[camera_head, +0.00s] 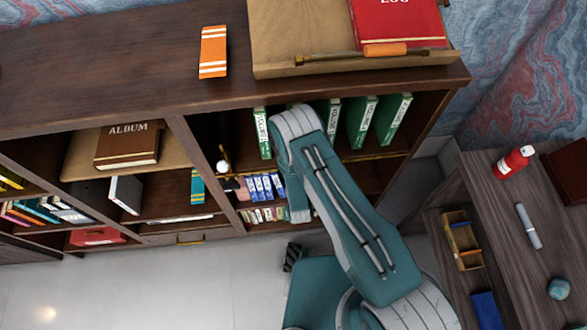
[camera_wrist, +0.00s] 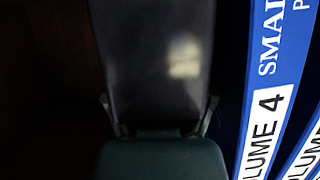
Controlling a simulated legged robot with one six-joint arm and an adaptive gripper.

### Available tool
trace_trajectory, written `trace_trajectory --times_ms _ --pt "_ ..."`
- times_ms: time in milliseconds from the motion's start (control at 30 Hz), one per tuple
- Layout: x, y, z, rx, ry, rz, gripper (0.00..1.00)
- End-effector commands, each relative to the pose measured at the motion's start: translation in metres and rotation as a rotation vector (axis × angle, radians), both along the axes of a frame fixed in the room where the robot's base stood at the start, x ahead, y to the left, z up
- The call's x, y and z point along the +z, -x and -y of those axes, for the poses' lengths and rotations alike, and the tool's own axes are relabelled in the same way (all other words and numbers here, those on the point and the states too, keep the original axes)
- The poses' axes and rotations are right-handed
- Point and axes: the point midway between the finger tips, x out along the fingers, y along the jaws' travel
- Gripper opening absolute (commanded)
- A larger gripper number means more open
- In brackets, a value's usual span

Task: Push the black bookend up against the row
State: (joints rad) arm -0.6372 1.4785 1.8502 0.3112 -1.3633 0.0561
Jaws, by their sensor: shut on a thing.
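In the wrist view the black bookend (camera_wrist: 150,55) is a tall, dark upright panel with a pale blurred patch of light on it. My gripper (camera_wrist: 160,104) is shut on it, a finger at each side edge. The row of blue books (camera_wrist: 262,115) stands close to the right, the nearest spine reading VOLUME 4. A dark strip lies between panel and books; I cannot tell whether they touch lower down. In the head view the blue row (camera_head: 262,187) is on a middle shelf, and my arm hides my gripper's fingers.
Green volumes (camera_head: 361,122) stand on the shelf above, and small books (camera_head: 264,214) on the shelf below. A pinkish object (camera_head: 232,184) is left of the blue row. Upright shelf dividers (camera_head: 190,150) bound the compartment. The left of the wrist view is dark.

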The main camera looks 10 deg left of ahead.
Motion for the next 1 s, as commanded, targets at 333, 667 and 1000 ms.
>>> trace_trajectory --times_ms 333,667,1000 --pt "0.003 -0.002 0.001 0.000 0.001 -0.010 1.00" --pt "0.004 -0.004 0.003 -0.004 -0.002 -0.008 1.00" --pt "0.014 0.028 0.012 -0.001 0.004 -0.014 1.00"
